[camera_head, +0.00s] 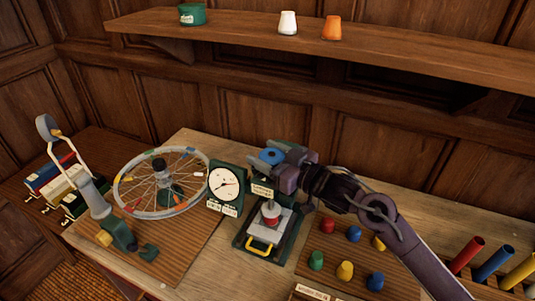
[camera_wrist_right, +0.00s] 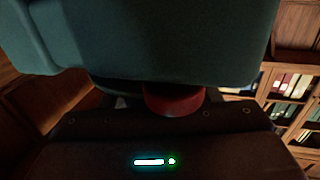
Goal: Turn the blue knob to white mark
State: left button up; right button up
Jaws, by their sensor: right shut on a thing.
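The blue knob (camera_head: 269,156) sits at the top of a dark green stand (camera_head: 247,228) on the bench. My right gripper (camera_head: 281,164) comes in from the right and is shut on the blue knob, covering its right side. The stand's front holds a red part (camera_head: 270,208) and a yellow handle (camera_head: 258,246). In the right wrist view a dark green body (camera_wrist_right: 170,40) fills the top, with a red round part (camera_wrist_right: 173,99) below it; the blue knob is not visible there. I cannot make out a white mark on the knob. My left gripper is not in view.
A dial gauge (camera_head: 223,184) stands just left of the stand, with a spoked wheel (camera_head: 135,205) further left. A board with several coloured pegs (camera_head: 328,225) lies right of the stand, under my right arm. A shelf (camera_head: 400,65) runs along the wall above.

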jog(key=shift+c, duration=0.4)
jog(key=n+g+y+b, duration=0.1)
jog(key=n+g+y, duration=0.1)
jog(key=g, duration=0.1)
jog(key=shift+f+n+g+b, duration=0.1)
jog(key=shift+n+g+b, duration=0.2)
jog(key=shift+n+b, duration=0.1)
jog(key=n+g+b, duration=0.1)
jog(key=n+g+y+b, duration=0.1)
jog(key=g, duration=0.1)
jog(key=shift+s+a+g+b, duration=0.1)
jog(key=shift+s+g+b, duration=0.1)
jog(key=shift+g+b, duration=0.15)
jog(key=shift+s+n+g+y+b, duration=0.1)
jog(key=shift+n+g+y+b, duration=0.2)
jog(key=shift+n+g+b, duration=0.35)
jog(key=o, duration=1)
